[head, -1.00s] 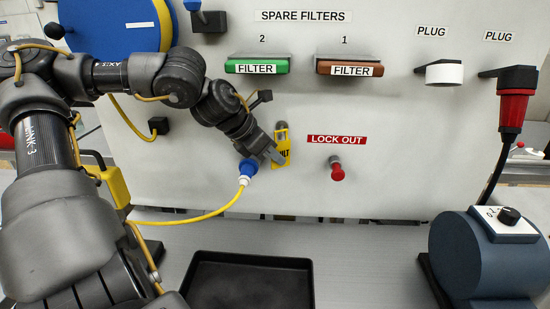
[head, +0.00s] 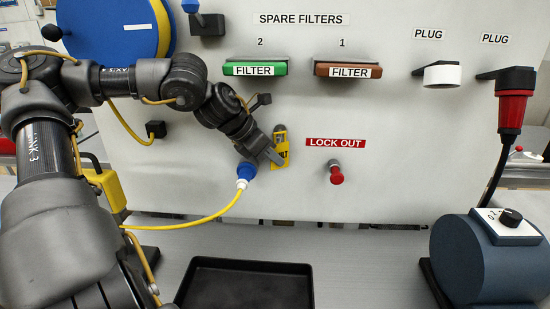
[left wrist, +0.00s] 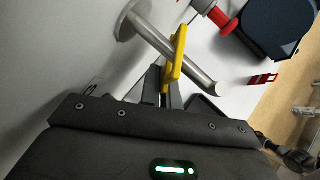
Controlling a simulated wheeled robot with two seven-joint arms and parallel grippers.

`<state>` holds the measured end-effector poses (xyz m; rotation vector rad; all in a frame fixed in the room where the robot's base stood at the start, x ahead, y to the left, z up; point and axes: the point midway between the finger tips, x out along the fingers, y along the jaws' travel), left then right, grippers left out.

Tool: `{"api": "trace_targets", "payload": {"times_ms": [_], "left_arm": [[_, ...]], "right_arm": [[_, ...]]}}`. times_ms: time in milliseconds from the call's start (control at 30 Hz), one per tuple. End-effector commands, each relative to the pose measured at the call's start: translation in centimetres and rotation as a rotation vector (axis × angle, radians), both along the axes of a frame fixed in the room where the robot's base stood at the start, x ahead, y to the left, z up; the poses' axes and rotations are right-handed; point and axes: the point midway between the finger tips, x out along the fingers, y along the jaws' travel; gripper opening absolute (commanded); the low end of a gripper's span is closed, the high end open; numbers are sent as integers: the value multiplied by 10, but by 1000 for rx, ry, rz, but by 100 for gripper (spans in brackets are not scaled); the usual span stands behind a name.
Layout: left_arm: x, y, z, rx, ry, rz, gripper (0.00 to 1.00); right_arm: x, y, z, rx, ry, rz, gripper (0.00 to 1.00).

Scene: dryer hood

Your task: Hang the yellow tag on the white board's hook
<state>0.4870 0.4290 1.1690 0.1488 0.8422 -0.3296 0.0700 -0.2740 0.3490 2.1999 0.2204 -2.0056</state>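The yellow tag (head: 281,152) is upright close to the white board (head: 400,180), left of the LOCK OUT label. My left gripper (head: 272,156) is at its left side. In the left wrist view the fingers (left wrist: 163,92) are closed on the lower end of the tag (left wrist: 177,56). The board's hook is a grey metal peg (left wrist: 196,72) with a round base at the board. The tag crosses the peg partway along; I cannot tell whether the peg passes through its hole. In the head view the hook (head: 279,129) shows at the tag's top. My right gripper is out of view.
A blue plug (head: 246,171) with a yellow cable sits just below my left gripper. A red knob (head: 336,174) sticks out of the board to the right. A black tray (head: 250,263) lies below, and a blue motor housing (head: 470,255) stands at right.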

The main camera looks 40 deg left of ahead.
Motion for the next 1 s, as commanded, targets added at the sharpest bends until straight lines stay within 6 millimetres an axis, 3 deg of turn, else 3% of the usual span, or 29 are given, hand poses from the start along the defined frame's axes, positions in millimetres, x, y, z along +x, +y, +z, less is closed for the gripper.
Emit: {"api": "trace_targets", "payload": {"times_ms": [367, 567, 1000], "left_arm": [[0, 0, 0, 0, 0, 0, 0], [0, 0, 0, 0, 0, 0, 29], [-4, 2, 7, 1, -4, -1, 29]], "right_arm": [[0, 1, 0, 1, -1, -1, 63], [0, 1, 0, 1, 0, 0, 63], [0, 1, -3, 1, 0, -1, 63]]}}
